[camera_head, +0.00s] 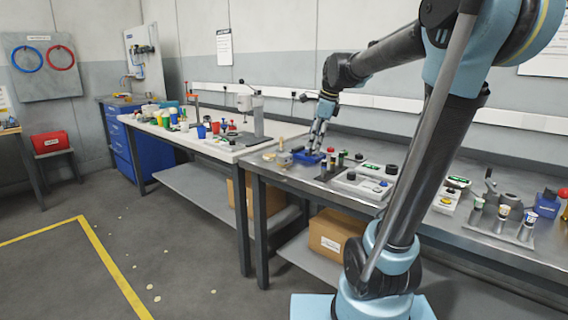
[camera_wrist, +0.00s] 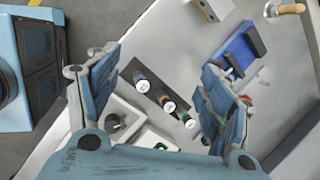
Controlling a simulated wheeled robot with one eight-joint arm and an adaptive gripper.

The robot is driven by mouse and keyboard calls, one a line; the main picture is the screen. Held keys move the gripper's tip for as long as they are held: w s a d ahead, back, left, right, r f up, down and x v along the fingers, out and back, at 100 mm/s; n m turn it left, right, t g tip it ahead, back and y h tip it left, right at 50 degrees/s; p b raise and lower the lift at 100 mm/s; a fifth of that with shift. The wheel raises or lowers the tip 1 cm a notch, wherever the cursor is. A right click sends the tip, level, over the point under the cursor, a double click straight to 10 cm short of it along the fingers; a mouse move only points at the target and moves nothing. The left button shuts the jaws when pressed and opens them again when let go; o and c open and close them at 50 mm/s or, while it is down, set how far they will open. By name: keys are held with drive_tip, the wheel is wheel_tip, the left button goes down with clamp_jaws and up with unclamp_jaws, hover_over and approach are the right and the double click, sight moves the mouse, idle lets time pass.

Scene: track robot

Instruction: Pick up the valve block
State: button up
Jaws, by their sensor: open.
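My gripper (camera_head: 317,140) points down over the middle workbench. In the wrist view my gripper (camera_wrist: 163,85) has its two blue fingers wide apart with nothing held between them. A pale metal block (camera_head: 284,159) sits on the bench left of the gripper; a pale block with a dark hole also shows at the top of the wrist view (camera_wrist: 211,9). It may be the valve block, but I cannot tell for sure. A blue block with a dark bar (camera_head: 307,157) lies close by the gripper; it shows beyond the right finger in the wrist view (camera_wrist: 238,52).
Several small capped cylinders (camera_wrist: 168,105) stand on a dark strip between the fingers as seen from the wrist. Grey control boxes (camera_head: 362,182) lie to the right. A wooden-handled tool (camera_wrist: 287,9) lies near the wrist view's top right. The wall (camera_head: 370,60) runs behind the bench.

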drive_tip(key=w+a+r+m, duration=0.4)
drive_tip(key=w+a+m, duration=0.2)
drive_tip(key=w, duration=0.3)
approach(286, 154)
drive_tip(key=shift+m+y, duration=0.3)
drive_tip(key=shift+y, duration=0.1)
drive_tip(key=x, duration=0.5)
drive_tip(key=shift+d, duration=0.2)
drive_tip(key=shift+s+x, duration=0.1)
drive_tip(key=shift+x, duration=1.35)
drive_tip(key=shift+s+x, duration=0.15)
drive_tip(key=shift+x, duration=1.35)
drive_tip(key=c, duration=1.4)
